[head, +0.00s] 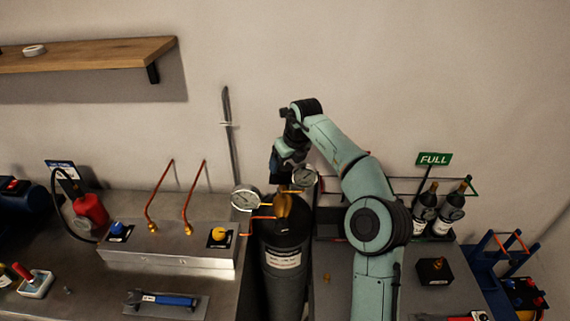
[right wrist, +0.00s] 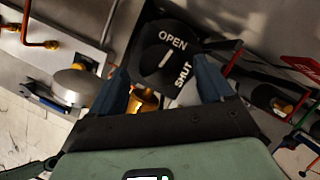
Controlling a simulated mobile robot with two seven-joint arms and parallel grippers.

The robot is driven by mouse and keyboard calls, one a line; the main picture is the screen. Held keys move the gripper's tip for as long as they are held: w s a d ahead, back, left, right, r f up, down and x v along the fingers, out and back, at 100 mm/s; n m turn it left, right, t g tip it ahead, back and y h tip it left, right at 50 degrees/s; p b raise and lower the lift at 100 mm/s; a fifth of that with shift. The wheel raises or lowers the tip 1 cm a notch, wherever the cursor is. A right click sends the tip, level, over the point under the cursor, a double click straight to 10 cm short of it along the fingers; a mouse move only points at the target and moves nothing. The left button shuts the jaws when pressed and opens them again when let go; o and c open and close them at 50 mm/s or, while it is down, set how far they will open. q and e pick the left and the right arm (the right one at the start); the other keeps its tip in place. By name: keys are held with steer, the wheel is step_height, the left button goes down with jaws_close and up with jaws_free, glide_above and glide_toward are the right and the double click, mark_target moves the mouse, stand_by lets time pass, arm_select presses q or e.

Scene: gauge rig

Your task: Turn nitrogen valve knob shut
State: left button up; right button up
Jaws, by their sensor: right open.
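The nitrogen valve knob (right wrist: 172,45) is a round black knob in the right wrist view, with OPEN and SHUT in white and a short white mark. My right gripper (right wrist: 161,70) is open, its two blue fingers reaching toward opposite sides of the knob; I cannot tell whether they touch it. Brass shows below the knob. In the head view my right gripper (head: 284,164) is above the dark gas cylinder (head: 283,248) and its brass valve (head: 284,205); the knob is hidden there. My left gripper is out of view.
Two round gauges, a left one (head: 245,198) and a right one (head: 304,177), flank the valve closely. A metal box with knobs (head: 165,257) stands left. Dark bottles (head: 425,210) stand right, under a green FULL sign (head: 433,159).

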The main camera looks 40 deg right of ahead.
steer(key=shift+x, duration=0.85)
steer(key=c, duration=1)
steer(key=shift+c, duration=0.2)
